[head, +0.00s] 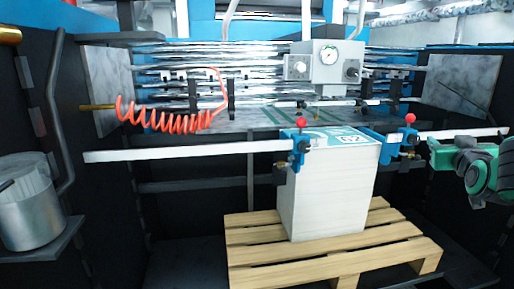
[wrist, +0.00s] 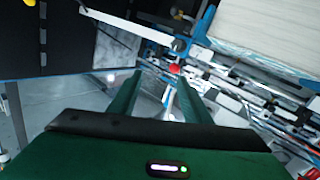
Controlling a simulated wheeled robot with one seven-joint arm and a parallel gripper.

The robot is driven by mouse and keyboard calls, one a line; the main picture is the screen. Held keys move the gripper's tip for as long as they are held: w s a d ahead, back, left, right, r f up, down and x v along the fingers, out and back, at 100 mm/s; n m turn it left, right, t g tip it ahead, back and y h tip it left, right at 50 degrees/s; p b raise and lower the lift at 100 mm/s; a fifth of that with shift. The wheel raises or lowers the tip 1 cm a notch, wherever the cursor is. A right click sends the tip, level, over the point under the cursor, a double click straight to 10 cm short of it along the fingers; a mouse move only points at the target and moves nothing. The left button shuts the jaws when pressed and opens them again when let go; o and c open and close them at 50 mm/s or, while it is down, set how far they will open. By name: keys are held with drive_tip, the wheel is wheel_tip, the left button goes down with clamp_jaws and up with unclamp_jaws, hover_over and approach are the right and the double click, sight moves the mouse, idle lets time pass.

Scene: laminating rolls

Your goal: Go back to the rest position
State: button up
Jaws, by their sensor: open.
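My gripper (head: 437,152) is green and black and shows at the right edge in the head view, beside the right end of the machine's rail. In the wrist view my gripper (wrist: 160,82) has its two green fingers apart, with nothing held between them. A red knob (wrist: 175,68) shows beyond the fingertips; from this view I cannot tell how far off it is. In the head view a red-topped blue clamp (head: 406,136) is just left of my gripper, apart from it as far as I can see.
A tall white paper stack (head: 325,195) stands on a wooden pallet (head: 250,255). Another red-topped blue clamp (head: 299,145) is at its left top edge. A long white bar (head: 180,151) reaches left. An orange coiled hose (head: 165,122) hangs above it. A metal pot (head: 30,212) sits far left.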

drive_tip(key=s+a+f+m+g+y, duration=0.1)
drive_tip(key=s+a+f+g+y, duration=0.1)
drive_tip(key=s+f+g, duration=0.35)
drive_tip(key=s+a+f+g+y, duration=0.25)
drive_tip(key=s+f, duration=0.35)
drive_tip(key=f, duration=0.5)
drive_tip(key=s+a+f+m+g+y, duration=0.1)
drive_tip(key=s+a+g, duration=0.3)
drive_tip(key=s, duration=0.4)
drive_tip(key=s+a+f+m+g+y, duration=0.1)
drive_tip(key=s+a+f+g+y, duration=0.1)
drive_tip(key=s, duration=0.7)
drive_tip(key=a+f+g, duration=0.1)
drive_tip(key=a+f, duration=0.1)
drive_tip(key=a, duration=0.1)
drive_tip(key=shift+a+f+g, duration=0.15)
drive_tip(key=shift+f+g, duration=0.1)
drive_tip(key=shift+g, duration=0.15)
drive_tip(key=shift+y, duration=0.25)
drive_tip(key=shift+w+f, duration=0.25)
drive_tip(key=shift+w, duration=0.35)
